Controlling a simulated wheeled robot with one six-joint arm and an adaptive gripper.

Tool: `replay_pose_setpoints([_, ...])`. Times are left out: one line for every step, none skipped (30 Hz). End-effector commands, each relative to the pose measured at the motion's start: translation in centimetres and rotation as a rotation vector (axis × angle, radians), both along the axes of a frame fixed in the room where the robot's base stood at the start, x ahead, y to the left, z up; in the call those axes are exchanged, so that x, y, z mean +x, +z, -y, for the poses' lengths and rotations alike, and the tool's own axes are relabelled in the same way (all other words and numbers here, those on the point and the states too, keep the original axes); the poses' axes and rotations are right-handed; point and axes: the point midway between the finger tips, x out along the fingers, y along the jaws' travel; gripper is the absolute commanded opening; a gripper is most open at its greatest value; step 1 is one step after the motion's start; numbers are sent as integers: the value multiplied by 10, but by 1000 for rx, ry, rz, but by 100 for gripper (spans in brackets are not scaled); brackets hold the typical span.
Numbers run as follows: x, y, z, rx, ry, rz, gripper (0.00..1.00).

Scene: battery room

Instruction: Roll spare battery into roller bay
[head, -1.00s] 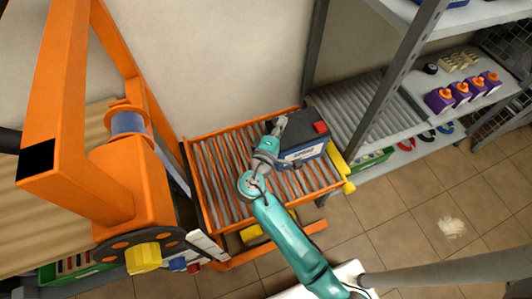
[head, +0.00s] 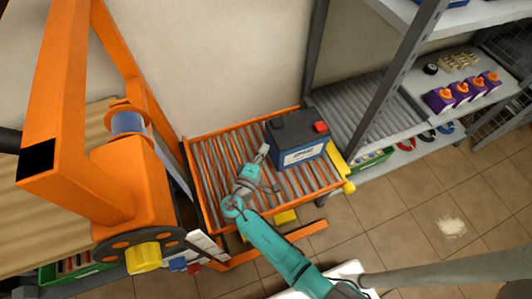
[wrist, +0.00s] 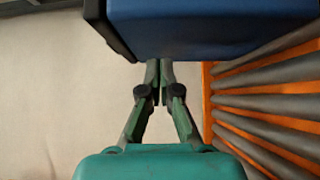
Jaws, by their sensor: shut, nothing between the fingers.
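The spare battery (head: 303,153) is a dark-topped box with a red terminal cap and a blue and white label on its front. It sits upright on the right part of the orange roller cart (head: 185,165). The roller bay (head: 345,105), a row of grey rollers in the shelf, lies just right of the battery. My gripper (head: 263,150) is shut and empty at the battery's left front corner. In the wrist view my gripper (wrist: 160,68) points at the lower edge of the blue battery (wrist: 220,30); I cannot tell whether they touch.
An orange hoist frame (head: 65,110) with a yellow knob stands at the left. A grey rack post (head: 395,90) rises beside the bay. A yellow part (head: 340,168) sits at the cart's right end. The cart's left rollers are clear.

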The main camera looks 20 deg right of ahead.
Motion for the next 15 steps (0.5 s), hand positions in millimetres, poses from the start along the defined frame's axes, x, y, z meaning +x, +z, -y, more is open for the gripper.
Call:
replay_pose_setpoints([1,-8,0,-1,0,-1,0])
replay_pose_setpoints([1,-12,0,-2,0,-2,0])
replay_pose_setpoints([1,-17,0,-1,0,-1,0])
replay_pose_setpoints([1,-20,0,-1,0,-1,0])
replay_pose_setpoints([0,-23,0,-1,0,-1,0])
replay_pose_setpoints([0,-27,0,-1,0,-1,0])
replay_pose_setpoints([0,-28,2,0,-1,0,0])
replay_pose_setpoints([0,-27,5,1,-2,1,0])
replay_pose_setpoints([0,-26,7,1,-2,1,0])
replay_pose_setpoints([0,-26,8,0,-1,1,0])
replay_pose_setpoints([0,-26,9,0,0,1,0])
replay_pose_setpoints([0,-26,9,0,0,1,0])
replay_pose_setpoints([0,-26,10,0,0,1,0])
replay_pose_setpoints([0,-26,10,0,1,1,0])
replay_pose_setpoints([0,-26,10,0,1,1,0])
